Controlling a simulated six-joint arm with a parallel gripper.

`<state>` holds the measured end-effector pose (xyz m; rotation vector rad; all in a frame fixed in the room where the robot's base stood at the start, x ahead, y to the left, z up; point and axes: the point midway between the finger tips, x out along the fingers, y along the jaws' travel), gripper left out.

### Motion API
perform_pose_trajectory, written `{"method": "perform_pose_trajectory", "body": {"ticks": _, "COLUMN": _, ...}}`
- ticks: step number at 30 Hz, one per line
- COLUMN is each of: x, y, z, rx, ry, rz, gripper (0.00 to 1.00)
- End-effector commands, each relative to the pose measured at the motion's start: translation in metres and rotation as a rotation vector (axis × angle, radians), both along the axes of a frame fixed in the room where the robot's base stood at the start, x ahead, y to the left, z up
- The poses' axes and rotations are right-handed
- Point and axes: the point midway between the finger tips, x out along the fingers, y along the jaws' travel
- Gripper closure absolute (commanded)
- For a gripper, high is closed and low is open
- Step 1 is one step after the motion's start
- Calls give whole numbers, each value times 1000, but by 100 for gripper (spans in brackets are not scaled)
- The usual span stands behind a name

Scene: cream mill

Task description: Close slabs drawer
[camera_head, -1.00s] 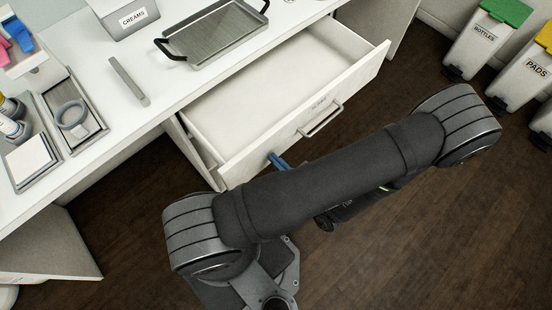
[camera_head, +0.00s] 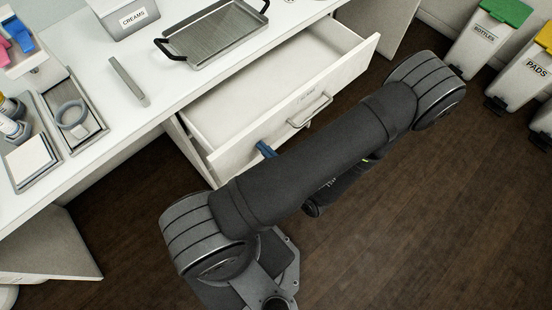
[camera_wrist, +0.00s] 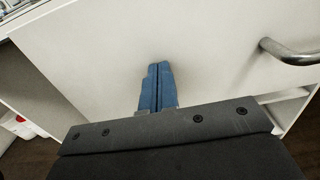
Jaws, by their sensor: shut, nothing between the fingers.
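The slabs drawer (camera_head: 243,152) is a white drawer under the counter and stands partly open. Its inside looks empty where it shows. A metal bar handle (camera_head: 310,112) is on its front, with a small label above it that is too small to read. My gripper (camera_head: 264,149) has blue fingers and is at the drawer front, left of the handle. In the wrist view the shut fingers (camera_wrist: 158,70) point at the white front panel (camera_wrist: 215,45), with the handle (camera_wrist: 290,54) to the right. Their tips appear to touch the panel, with nothing between them.
On the counter (camera_head: 100,130) stand a metal tray with black handles (camera_head: 212,35), a grey creams container (camera_head: 125,16) and a grey bar (camera_head: 129,82). Bins labelled bottles (camera_head: 484,40) and pads (camera_head: 525,80) stand at right. The dark floor (camera_head: 420,220) is clear in front.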

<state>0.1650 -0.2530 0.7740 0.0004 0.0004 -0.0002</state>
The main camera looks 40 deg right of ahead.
Motion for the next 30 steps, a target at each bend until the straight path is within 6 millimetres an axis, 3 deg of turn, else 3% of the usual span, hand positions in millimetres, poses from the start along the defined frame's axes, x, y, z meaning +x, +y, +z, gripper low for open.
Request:
{"method": "perform_pose_trajectory", "body": {"ticks": 18, "x": 126, "y": 2, "z": 0, "rx": -1, "ry": -1, "rz": 8, "gripper": 100}}
{"method": "perform_pose_trajectory", "body": {"ticks": 30, "x": 181, "y": 1, "z": 0, "rx": -2, "ry": -1, "rz": 3, "gripper": 100}}
